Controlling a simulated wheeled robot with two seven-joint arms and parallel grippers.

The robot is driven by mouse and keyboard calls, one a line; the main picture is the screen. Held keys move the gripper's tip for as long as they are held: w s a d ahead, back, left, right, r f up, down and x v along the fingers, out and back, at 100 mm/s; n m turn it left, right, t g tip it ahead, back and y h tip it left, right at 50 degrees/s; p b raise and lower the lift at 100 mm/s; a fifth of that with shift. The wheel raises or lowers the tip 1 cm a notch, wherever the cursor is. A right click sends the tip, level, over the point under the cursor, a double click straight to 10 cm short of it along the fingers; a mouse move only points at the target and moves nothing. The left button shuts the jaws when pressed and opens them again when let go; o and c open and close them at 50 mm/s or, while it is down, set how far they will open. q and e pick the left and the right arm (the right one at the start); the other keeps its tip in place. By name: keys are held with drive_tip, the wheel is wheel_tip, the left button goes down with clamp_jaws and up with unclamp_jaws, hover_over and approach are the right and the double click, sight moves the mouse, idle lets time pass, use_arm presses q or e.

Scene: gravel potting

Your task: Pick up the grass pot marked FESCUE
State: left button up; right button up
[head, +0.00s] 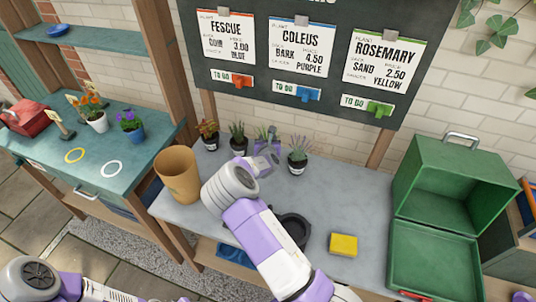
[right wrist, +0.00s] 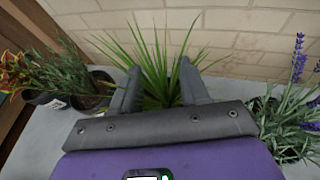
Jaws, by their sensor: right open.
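A spiky green grass plant (right wrist: 158,52) stands straight ahead in the right wrist view, near the brick wall. Its pot and any marking on it are hidden behind my gripper. My right gripper (right wrist: 160,74) is open, with one finger on each side of the leaves; I cannot tell whether the fingers touch them. In the head view my right gripper (head: 267,143) is at the back of the grey bench, mostly covering this plant. The board's FESCUE card (head: 226,37) hangs at left. Part of my left arm shows at lower left in the head view; its gripper is out of sight.
A rosemary-like pot (head: 238,139) and a reddish-leaved plant (head: 208,133) stand left of the grass. A lavender-like pot (head: 298,155) stands close on the right. A brown bin (head: 177,176), yellow block (head: 343,245) and open green box (head: 448,190) are also on the bench.

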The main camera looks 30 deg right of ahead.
drive_tip(key=shift+w+d+f, duration=0.1)
drive_tip(key=shift+w, duration=0.05)
clamp_jaws()
idle(1.4)
